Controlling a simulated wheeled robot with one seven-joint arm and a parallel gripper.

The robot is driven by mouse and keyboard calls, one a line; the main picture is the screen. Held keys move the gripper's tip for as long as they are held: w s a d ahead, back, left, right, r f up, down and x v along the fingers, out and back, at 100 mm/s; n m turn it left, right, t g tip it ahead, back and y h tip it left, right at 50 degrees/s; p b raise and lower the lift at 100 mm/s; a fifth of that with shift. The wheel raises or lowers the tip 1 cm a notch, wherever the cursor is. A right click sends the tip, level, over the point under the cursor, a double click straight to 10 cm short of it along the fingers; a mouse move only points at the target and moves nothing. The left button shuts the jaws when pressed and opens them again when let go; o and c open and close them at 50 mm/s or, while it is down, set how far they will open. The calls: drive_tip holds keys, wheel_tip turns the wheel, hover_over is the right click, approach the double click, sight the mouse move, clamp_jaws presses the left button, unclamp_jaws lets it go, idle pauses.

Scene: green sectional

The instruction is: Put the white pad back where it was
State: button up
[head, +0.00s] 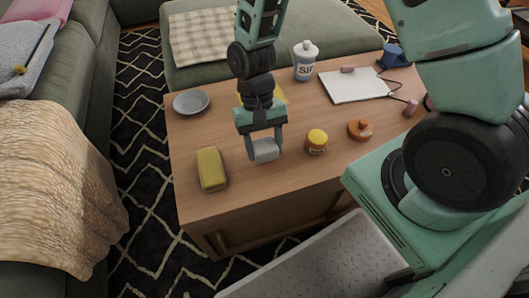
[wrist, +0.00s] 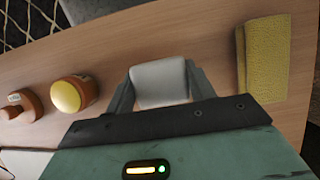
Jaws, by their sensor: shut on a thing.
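The white pad (head: 264,150) is a small pale block between the fingers of my gripper (head: 264,146), over the front part of the wooden table (head: 228,196). My gripper is shut on it. In the wrist view the white pad (wrist: 159,83) sits between the two fingertips (wrist: 160,88), with bare wood beyond it. I cannot tell whether the pad touches the tabletop or is a little above it.
A yellow sponge-like block (head: 211,170) lies left of the pad. A yellow-lidded jar (head: 316,141) and an orange bottle (head: 360,129) stand to the right. A grey dish (head: 191,102), a white bottle (head: 305,61) and a clipboard (head: 355,86) are farther back.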

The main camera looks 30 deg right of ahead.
drive_tip(key=shift+f, duration=1.1)
drive_tip(key=shift+f+b, duration=0.15)
drive_tip(key=shift+b, duration=0.15)
drive_tip(key=o, duration=0.9)
drive_tip(key=a+p+v, duration=0.1)
drive_tip(key=p+v, duration=0.4)
drive_tip(key=v, duration=0.7)
drive_tip(key=s+a+r+n+t, duration=0.1)
drive_tip(key=s+a+r+n, duration=0.1)
drive_tip(key=s+r, duration=0.3)
drive_tip(key=s+a+r+n+t, duration=0.2)
drive_tip(key=s+r+n, duration=0.2)
drive_tip(key=s+r, duration=0.1)
drive_tip(key=s+a+r+n+t, duration=0.1)
drive_tip(key=s+a+r+n, duration=0.1)
drive_tip(key=s+r, duration=0.3)
drive_tip(key=shift+s+n+t, duration=0.3)
drive_tip(key=shift+s+n, duration=0.1)
drive_tip(key=shift+n, duration=0.5)
